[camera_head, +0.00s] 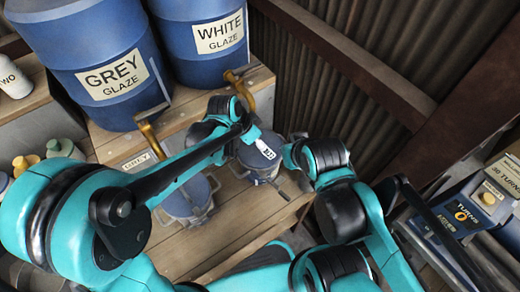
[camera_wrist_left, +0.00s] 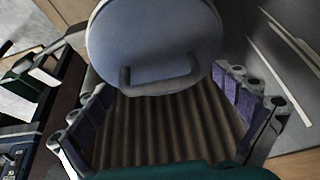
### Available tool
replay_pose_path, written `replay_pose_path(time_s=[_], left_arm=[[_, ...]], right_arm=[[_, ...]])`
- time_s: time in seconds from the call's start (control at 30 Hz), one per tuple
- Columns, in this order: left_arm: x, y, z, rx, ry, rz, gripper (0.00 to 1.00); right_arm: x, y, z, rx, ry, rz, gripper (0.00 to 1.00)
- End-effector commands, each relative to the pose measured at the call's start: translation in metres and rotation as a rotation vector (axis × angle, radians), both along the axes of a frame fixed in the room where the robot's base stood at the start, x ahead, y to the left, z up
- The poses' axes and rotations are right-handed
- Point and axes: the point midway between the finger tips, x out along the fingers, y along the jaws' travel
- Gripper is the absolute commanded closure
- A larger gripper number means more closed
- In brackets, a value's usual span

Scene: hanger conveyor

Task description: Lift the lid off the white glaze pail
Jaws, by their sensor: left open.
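The white glaze pail (camera_head: 262,172) appears to be the grey-blue pail on the wooden shelf below the WHITE drum, partly hidden by my left arm's end. A pale label crosses its top. In the left wrist view, a round blue-grey lid (camera_wrist_left: 155,35) fills the upper middle, with a grey bar handle (camera_wrist_left: 160,86) across its lower part. My left gripper (camera_wrist_left: 165,108) is open, its purple-padded fingers on either side of the handle; no contact shows. In the head view its fingertips are hard to make out. My right arm shows, but its gripper does not.
A second pail (camera_head: 188,205) stands left on the shelf. The GREY drum (camera_head: 95,45) and WHITE drum (camera_head: 205,55) stand behind, with brass taps above the shelf. A corrugated wall (camera_head: 330,60) closes off the right. A blue TURNS box (camera_head: 468,212) is at far right.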

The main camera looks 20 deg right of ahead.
Motion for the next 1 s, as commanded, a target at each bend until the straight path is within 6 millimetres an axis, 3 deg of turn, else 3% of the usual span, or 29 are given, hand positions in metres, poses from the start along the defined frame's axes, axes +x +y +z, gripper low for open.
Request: replay_pose_path(time_s=[0.17, 0.4, 0.77, 1.0], left_arm=[[0.0, 0.0, 0.0, 0.0, 0.0, 0.0, 0.0], [0.0, 0.0, 0.0, 0.0, 0.0, 0.0, 0.54], [0.0, 0.0, 0.002, 0.001, 0.0, 0.0, 0.54], [0.0, 0.0, 0.026, 0.0, 0.0, 0.0, 0.54]], right_arm=[[0.0, 0.0, 0.001, 0.0, 0.0, 0.0, 1.0], [0.0, 0.0, 0.001, 0.0, 0.0, 0.0, 1.0], [0.0, 0.0, 0.002, 0.0, 0.0, 0.0, 1.0], [0.0, 0.0, 0.015, 0.0, 0.0, 0.0, 1.0]])
